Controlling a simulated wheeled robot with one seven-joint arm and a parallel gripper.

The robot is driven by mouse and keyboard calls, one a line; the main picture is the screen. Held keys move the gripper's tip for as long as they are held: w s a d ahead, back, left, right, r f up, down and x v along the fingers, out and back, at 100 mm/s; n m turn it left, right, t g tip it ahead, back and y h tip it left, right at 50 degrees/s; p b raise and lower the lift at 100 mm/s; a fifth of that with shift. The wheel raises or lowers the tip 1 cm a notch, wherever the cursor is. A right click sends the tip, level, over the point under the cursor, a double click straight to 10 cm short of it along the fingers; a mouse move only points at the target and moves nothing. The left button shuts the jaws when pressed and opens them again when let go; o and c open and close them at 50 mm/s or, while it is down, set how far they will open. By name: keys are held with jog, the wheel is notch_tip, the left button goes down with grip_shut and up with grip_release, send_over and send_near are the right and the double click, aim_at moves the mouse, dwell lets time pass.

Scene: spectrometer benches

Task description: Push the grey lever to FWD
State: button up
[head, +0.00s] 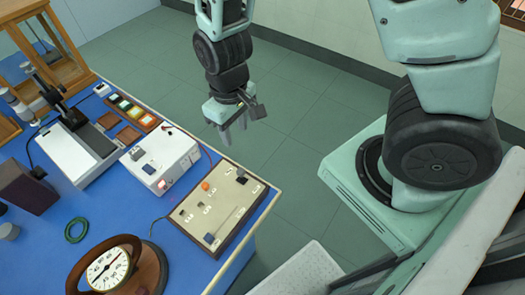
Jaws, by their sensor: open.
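A beige control panel (187,216) in a dark frame lies at the right edge of the blue bench. An orange-knobbed control (206,186) and a dark-tipped control (241,173) sit farther back on the panel. The labels are too small to read, so I cannot tell which position is FWD. My gripper (235,132) hangs over the floor beyond the panel's back edge, fingers down, open and empty. It is apart from the panel.
A white instrument box (176,160) with a lit lamp stands just left of the panel. A round dial gauge (107,269) on a wooden stand is at the front. A green ring (75,229) lies on the bench (40,262).

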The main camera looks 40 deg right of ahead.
aim_at(240, 170)
notch_tip(240, 170, down, 17)
jog(key=shift+f+p, duration=0.2)
jog(key=shift+p, duration=1)
jog(key=shift+c, duration=0.3)
grip_shut()
